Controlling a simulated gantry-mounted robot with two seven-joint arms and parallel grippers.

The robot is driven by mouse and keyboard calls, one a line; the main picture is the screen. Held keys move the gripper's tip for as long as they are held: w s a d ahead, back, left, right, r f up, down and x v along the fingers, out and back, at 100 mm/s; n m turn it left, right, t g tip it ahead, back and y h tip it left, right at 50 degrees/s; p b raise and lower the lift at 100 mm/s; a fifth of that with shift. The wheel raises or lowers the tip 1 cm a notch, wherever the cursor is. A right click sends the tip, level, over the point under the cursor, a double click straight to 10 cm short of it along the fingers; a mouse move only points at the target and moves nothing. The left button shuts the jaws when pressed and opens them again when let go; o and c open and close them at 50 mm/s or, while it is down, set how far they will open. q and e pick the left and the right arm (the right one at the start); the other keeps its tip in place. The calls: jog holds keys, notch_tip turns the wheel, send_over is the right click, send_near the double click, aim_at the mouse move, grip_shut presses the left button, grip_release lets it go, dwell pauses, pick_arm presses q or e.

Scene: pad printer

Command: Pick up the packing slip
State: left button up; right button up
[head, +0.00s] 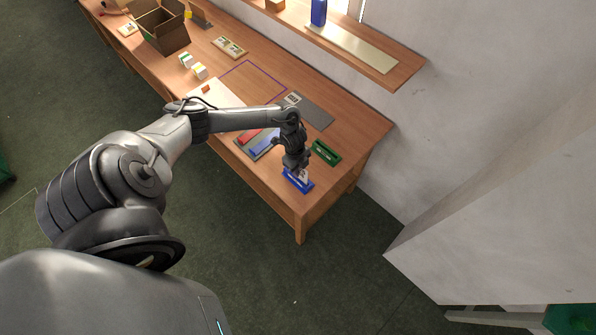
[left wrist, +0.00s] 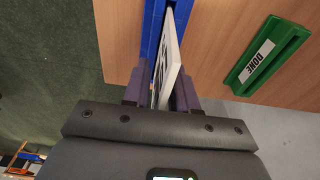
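The packing slip appears to be the thin white card with dark print (left wrist: 169,58). It stands on edge in a blue holder (left wrist: 152,27), seen almost edge-on in the left wrist view. In the head view the blue holder (head: 298,181) lies at the near right corner of the table. My left gripper (head: 301,171) is above it, pointing down. In the left wrist view its two dark fingers (left wrist: 164,88) stand on either side of the card; whether both touch it is unclear. My right gripper is not in view.
A green holder labelled DONE (left wrist: 266,56) lies beside the blue one; it shows in the head view too (head: 325,152). A tray with red and blue items (head: 257,145) is left of the gripper. The table edge is close by the blue holder.

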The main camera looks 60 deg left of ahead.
pick_arm(q)
grip_shut()
jog(key=shift+r, duration=0.15)
